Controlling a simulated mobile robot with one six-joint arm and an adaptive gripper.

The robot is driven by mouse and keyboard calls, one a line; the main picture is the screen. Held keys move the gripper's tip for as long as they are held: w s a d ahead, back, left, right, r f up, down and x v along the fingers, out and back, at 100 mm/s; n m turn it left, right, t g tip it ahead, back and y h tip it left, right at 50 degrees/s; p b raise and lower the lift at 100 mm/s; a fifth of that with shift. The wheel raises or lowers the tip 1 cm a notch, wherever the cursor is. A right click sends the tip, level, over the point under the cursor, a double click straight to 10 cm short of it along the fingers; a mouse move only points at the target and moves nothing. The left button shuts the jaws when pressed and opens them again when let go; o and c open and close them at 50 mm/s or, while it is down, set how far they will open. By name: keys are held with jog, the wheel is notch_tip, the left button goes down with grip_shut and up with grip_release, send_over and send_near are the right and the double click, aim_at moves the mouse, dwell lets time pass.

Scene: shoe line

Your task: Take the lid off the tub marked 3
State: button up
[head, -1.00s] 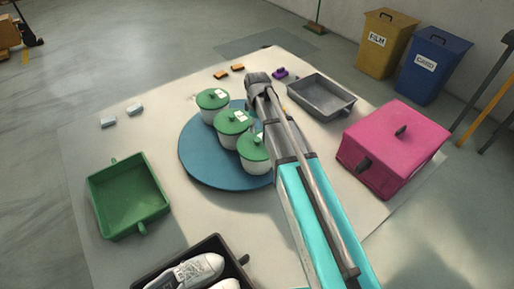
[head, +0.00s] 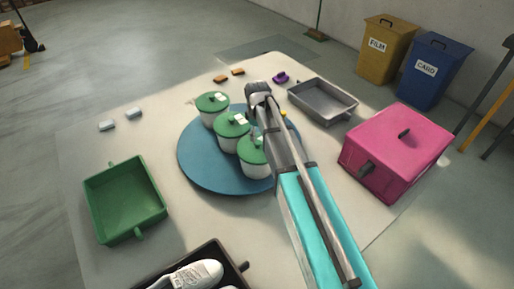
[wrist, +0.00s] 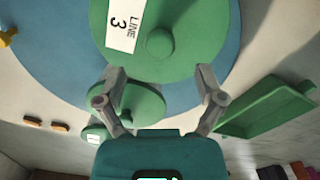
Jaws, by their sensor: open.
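Three white tubs with green lids stand in a row on a round blue turntable (head: 200,175). The lid marked LINE 3 (wrist: 185,60) is large and close in the wrist view, with a round green knob (wrist: 160,44) and a white label. It appears to be the nearest tub (head: 254,165) in the head view, partly behind my arm. My gripper (wrist: 159,72) is open and empty, its fingers spread near the lid's edge, with the knob beyond the fingertips. Two other lidded tubs, the middle one (head: 232,137) and the far one (head: 212,115), stand behind. My fingers are hidden in the head view.
A green tray (head: 97,215) stands at left, a grey tray (head: 345,112) at back right and a pink box (head: 385,165) at right. A dark box (head: 212,250) holds white shoes (head: 190,275). Small orange blocks (head: 237,72) lie behind.

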aim_at(258, 142)
jog(key=shift+f+b, duration=2.5)
jog(key=shift+f, duration=0.1)
grip_shut()
jog(key=shift+r, duration=0.15)
jog(key=shift+r+p, duration=0.9)
jog(key=shift+p, duration=0.1)
jog(key=s+d+r+p, duration=0.6)
jog(key=s+r+p, duration=0.5)
jog(key=s, duration=0.1)
jog(key=shift+s+d, duration=0.25)
